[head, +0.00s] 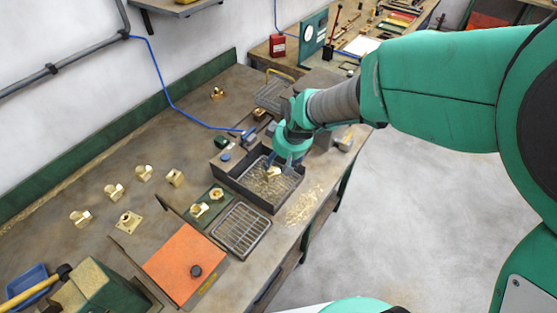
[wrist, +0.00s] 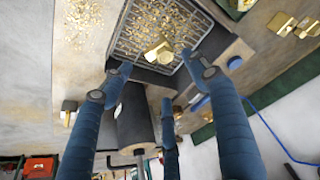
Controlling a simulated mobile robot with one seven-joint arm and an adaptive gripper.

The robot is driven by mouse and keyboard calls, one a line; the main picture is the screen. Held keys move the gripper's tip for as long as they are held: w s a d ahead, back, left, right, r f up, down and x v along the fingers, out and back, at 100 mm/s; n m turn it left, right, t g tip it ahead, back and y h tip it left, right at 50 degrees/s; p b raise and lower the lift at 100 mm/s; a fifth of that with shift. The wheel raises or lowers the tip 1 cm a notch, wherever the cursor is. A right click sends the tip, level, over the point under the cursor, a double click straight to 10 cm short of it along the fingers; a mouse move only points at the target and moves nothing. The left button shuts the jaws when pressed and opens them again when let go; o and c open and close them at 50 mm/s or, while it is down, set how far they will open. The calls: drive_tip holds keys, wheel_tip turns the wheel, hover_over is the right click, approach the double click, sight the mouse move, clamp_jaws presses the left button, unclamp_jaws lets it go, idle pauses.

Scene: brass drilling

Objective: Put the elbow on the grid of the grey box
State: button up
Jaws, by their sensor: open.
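The brass elbow (wrist: 159,51) sits on the grid (wrist: 124,37) of the grey box, among brass chips, in the wrist view. In the head view the elbow (head: 272,173) shows just below my fingers, inside the grey box (head: 233,183). My gripper (wrist: 155,65) is open, its blue fingers spread on either side of the elbow with gaps between. In the head view my gripper (head: 281,160) hangs over the box. Whether a finger touches the elbow cannot be told.
Several brass fittings (head: 114,191) lie on the bench at left. A green block (head: 208,205) with brass pieces and a bare wire rack (head: 241,230) stand beside the box. An orange plate (head: 184,262) lies nearer. Brass chips (head: 304,205) litter the bench's right edge.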

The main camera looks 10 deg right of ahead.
idle(0.7)
drive_tip(key=s+d+r+m+t, duration=0.1)
drive_tip(key=s+d+r, duration=0.2)
drive_tip(key=s+r, duration=0.4)
drive_tip(key=s+d+r+m, duration=0.2)
drive_tip(key=s+r, duration=0.2)
drive_tip(key=r, duration=0.5)
drive_tip(key=s+d+r+m+h, duration=0.1)
drive_tip(key=s+d+r, duration=0.1)
drive_tip(key=s, duration=0.5)
drive_tip(key=s+d+r+m, duration=0.1)
drive_tip(key=s+d+r, duration=0.2)
drive_tip(key=s, duration=0.4)
drive_tip(key=shift+s+d+r+m+t+h, duration=0.2)
drive_tip(key=shift+r+m+t+h, duration=0.15)
drive_tip(key=shift+r, duration=0.25)
